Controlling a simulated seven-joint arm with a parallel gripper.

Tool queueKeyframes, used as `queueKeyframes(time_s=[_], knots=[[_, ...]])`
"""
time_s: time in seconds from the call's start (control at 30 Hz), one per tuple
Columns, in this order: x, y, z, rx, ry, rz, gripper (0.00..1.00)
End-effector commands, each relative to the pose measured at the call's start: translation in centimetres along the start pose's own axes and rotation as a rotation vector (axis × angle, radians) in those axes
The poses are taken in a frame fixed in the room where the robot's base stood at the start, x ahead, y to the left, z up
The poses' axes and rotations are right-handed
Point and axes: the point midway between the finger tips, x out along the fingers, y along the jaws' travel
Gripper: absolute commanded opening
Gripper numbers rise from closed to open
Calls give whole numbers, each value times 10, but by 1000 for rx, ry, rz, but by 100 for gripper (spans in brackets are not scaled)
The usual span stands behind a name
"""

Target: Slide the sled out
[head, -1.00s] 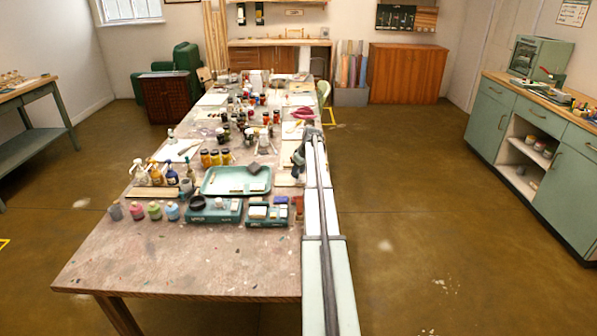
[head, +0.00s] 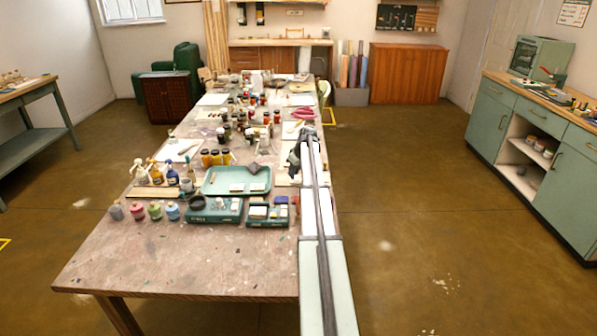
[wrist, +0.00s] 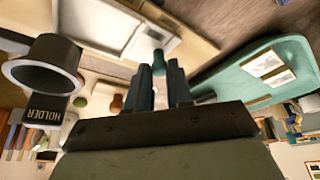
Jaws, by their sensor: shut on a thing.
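My gripper (wrist: 172,88) shows its two dark fingers close together in the wrist view. They are shut on a small teal knob (wrist: 158,62) at their tips. Beyond the knob lies a pale framed piece with a white panel (wrist: 152,42), which may be the sled; I cannot tell where sled and frame part. In the head view my gripper (head: 296,160) is low at the table's right edge, over a pale board (head: 286,179). My own arm hides much of that spot.
A teal tray (head: 210,189) with small pieces lies left of my gripper; its rim also shows in the wrist view (wrist: 225,75). A black ring marked HOLDER (wrist: 45,68) is close by. Bottles and jars crowd the table; the near tabletop (head: 190,265) is clear.

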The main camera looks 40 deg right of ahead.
Motion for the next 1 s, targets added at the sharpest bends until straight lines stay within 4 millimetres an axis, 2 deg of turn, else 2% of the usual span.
queueKeyframes(time_s=[0.1, 0.27, 0.6, 0.63, 0.87, 1.0], knots=[[8, -20, -19, -3, 0, -3, 0], [16, -41, -38, -2, 0, -2, 0], [18, -47, -43, -1, 3, -4, 0], [18, -47, -43, -1, 4, -4, 23], [17, -46, -42, -1, 2, -3, 45], [17, -45, -42, -1, 1, -2, 46]])
